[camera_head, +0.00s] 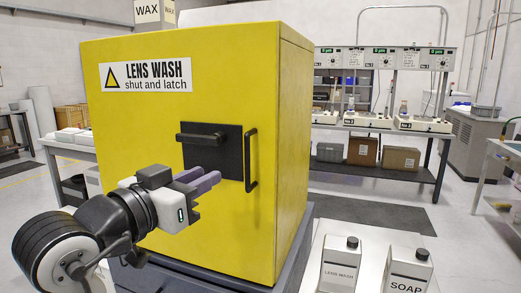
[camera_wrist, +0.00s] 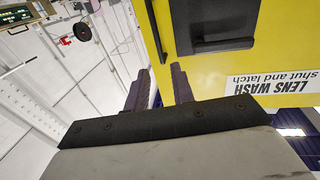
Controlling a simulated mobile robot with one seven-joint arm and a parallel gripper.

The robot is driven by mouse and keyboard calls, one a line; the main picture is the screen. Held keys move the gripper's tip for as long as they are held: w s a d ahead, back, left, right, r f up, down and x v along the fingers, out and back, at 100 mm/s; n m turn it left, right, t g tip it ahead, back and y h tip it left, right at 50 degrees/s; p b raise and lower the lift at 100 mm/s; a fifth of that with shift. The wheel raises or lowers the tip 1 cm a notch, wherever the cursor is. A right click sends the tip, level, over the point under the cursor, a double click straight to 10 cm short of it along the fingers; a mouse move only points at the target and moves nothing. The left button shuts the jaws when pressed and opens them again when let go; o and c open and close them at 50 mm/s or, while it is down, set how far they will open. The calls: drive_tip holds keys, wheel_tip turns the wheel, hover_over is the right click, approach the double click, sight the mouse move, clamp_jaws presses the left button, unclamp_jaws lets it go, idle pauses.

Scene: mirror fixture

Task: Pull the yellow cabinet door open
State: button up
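The yellow cabinet door (camera_head: 215,95) fills the middle of the head view and looks shut. A black vertical bar handle (camera_head: 251,160) stands near its right edge. Left of it, a black plate (camera_head: 229,165) carries a horizontal latch lever (camera_head: 200,138). My gripper (camera_head: 211,178), with purple fingers, is in front of the door, left of the bar handle in the head view. In the wrist view, my gripper (camera_wrist: 160,68) has a clear gap between its fingers and holds nothing. The bar handle (camera_wrist: 156,32) shows beyond the fingertips, roughly in line with the gap. Contact is not visible.
A "LENS WASH" label (camera_head: 146,74) is on the door's upper left. Two white bottles (camera_head: 339,265) (camera_head: 407,271) stand at the lower right on a light surface. A bench (camera_head: 380,125) with equipment is behind. Floor shows between cabinet and bench.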

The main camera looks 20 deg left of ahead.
sight(246, 159)
drive_tip(key=p+x, duration=0.1)
drive_tip(key=x, duration=0.3)
drive_tip(key=p+x, duration=0.1)
drive_tip(key=x, duration=0.4)
drive_tip(key=p+x, duration=0.1)
drive_tip(key=x, duration=0.3)
drive_tip(key=shift+w+d+f, duration=0.25)
drive_tip(key=shift+w+f, duration=0.05)
clamp_jaws()
